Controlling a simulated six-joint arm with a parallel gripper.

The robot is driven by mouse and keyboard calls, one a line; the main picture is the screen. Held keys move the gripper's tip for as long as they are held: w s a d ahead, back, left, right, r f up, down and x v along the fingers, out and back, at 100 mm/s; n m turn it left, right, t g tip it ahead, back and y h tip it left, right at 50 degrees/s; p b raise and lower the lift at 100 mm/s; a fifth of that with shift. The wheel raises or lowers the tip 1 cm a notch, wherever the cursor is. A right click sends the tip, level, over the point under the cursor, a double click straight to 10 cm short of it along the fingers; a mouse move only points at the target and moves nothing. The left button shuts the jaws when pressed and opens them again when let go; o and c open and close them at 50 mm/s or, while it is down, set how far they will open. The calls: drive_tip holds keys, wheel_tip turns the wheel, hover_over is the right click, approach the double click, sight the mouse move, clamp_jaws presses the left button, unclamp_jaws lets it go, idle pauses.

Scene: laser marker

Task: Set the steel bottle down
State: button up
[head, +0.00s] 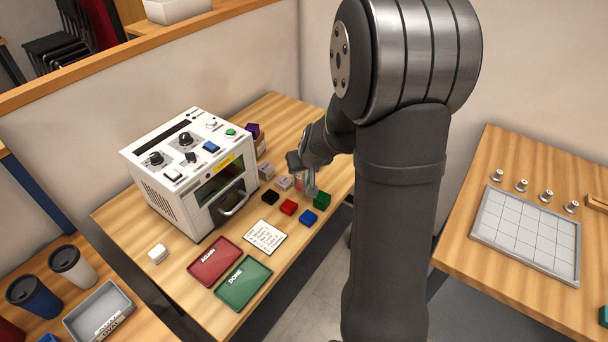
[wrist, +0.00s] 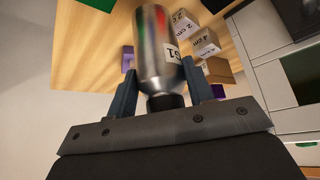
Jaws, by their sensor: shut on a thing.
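The steel bottle (wrist: 152,45) is a shiny silver cylinder with a black cap and a white label. In the wrist view its cap end is nearest my gripper (wrist: 158,75), whose two fingers are shut on it from both sides. In the head view my gripper (head: 304,182) is low over the back right part of the wooden table (head: 180,285), close to the small blocks.
A white laser machine (head: 190,170) stands left of my gripper. A card (head: 265,237), red tray (head: 215,262) and green tray (head: 243,284) lie nearer the front.

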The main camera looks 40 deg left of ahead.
sight(306, 172)
drive_tip(key=shift+f, duration=1.6)
drive_tip(key=shift+f, duration=0.15)
drive_tip(key=o, duration=1)
drive_tip(key=shift+o, duration=0.2)
drive_tip(key=shift+d+r, duration=0.15)
drive_tip(key=shift+r, duration=0.3)
drive_tip(key=v, duration=1.1)
drive_tip(key=shift+s+d+r, duration=0.1)
